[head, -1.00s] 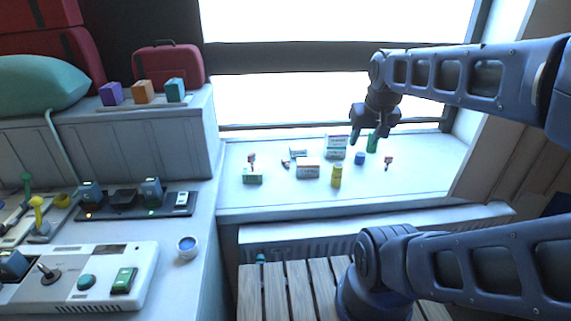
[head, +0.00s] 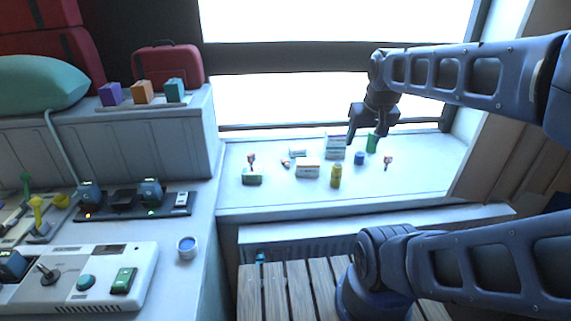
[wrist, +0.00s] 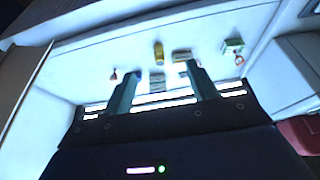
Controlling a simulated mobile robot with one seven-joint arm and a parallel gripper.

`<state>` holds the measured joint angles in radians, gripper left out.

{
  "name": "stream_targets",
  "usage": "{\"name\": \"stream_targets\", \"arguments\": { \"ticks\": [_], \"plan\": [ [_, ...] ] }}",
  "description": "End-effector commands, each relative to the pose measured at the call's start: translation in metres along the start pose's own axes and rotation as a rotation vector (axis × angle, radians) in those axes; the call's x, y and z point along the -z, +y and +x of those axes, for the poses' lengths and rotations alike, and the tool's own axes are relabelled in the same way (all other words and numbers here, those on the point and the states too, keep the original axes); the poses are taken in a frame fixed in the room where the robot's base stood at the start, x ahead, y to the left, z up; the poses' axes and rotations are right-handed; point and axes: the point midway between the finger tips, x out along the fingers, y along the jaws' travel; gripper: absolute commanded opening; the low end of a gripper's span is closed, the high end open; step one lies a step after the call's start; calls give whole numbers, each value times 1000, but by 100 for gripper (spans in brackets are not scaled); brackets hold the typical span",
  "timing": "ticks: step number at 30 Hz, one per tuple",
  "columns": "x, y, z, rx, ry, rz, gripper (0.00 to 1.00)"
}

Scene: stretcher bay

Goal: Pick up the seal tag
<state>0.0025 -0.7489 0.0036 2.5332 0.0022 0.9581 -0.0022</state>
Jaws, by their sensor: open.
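Several small reddish items on the white window sill (head: 430,175) could be the seal tag; they are too small to tell. One reddish-and-white item (head: 388,161) stands alone at the right and shows at the left in the wrist view (wrist: 113,75). Another red item (head: 251,160) is at the left by a green box (head: 252,177). A small dark-red and white item (head: 286,163) lies between them. My gripper (head: 364,136) is open and empty, above the back of the sill. Its two fingers (wrist: 163,75) spread apart in the wrist view, hiding part of the sill.
The window is behind. A slatted bench (head: 290,290) is below, and a counter with a control panel (head: 135,265) is at left.

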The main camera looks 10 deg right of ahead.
Motion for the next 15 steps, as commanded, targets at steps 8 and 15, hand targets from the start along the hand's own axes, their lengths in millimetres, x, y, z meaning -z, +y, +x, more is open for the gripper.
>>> {"name": "stream_targets", "arguments": {
  "ticks": [8,15],
  "plan": [
    [46,-6,9,12,-44,-14,58],
    [100,-17,28,23,-92,-31,58]
  ]
}}
